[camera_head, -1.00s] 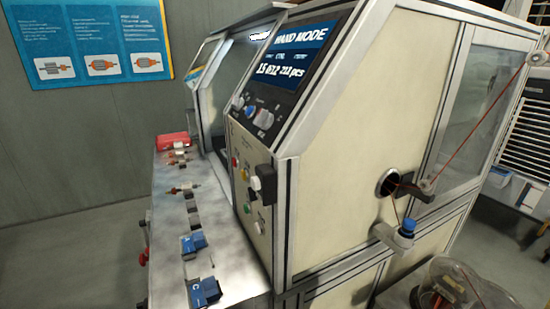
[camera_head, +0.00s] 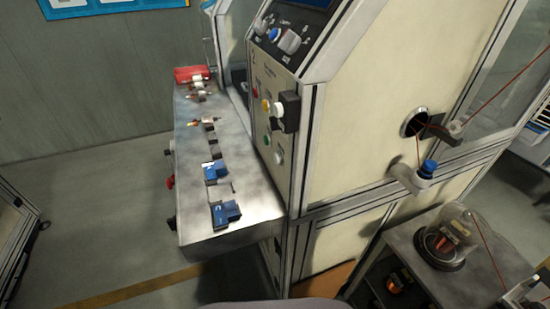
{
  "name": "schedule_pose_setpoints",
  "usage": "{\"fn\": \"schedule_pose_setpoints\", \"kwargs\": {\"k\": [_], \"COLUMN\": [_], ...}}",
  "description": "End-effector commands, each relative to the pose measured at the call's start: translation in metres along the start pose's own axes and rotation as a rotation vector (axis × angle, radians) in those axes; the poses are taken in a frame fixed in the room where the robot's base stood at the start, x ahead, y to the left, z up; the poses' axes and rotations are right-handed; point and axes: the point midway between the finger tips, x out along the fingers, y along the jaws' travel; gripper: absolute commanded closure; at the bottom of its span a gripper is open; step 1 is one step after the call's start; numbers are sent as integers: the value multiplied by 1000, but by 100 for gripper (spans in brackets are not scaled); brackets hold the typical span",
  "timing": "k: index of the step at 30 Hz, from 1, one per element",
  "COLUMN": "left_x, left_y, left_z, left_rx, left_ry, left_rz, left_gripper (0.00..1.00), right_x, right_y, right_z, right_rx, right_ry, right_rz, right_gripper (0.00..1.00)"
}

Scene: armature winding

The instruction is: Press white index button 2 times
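The winding machine's side control panel (camera_head: 268,125) faces the metal shelf. It carries a red, a yellow and a green button in a column. A small white button (camera_head: 278,157) sits low on this panel. A larger white knob (camera_head: 287,104) sticks out from a black block beside the yellow button. A sloped panel (camera_head: 290,32) above holds a blue knob and a pale knob. The labels are too small to read, so I cannot tell which one is the index button. Neither of my grippers is in view.
A metal shelf (camera_head: 240,196) with blue holders (camera_head: 225,212), small armatures and a red box (camera_head: 192,73) runs left of the panel. A blue-topped guide (camera_head: 428,167) with red wire juts out right. A glass dome (camera_head: 452,240) stands on a low cart.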

Motion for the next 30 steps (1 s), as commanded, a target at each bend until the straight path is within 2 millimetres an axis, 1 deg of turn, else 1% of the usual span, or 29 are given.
{"fn": "schedule_pose_setpoints", "kwargs": {"k": [7, 8, 17, 30], "left_x": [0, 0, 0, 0], "left_y": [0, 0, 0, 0], "left_z": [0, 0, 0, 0], "left_rx": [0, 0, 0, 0], "left_ry": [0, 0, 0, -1], "left_rz": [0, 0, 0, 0], "left_gripper": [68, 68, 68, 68], "right_x": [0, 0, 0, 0], "right_y": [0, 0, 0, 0], "right_z": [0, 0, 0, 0], "right_rx": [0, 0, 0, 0], "right_ry": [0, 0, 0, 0], "right_rz": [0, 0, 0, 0], "right_gripper": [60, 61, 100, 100]}}
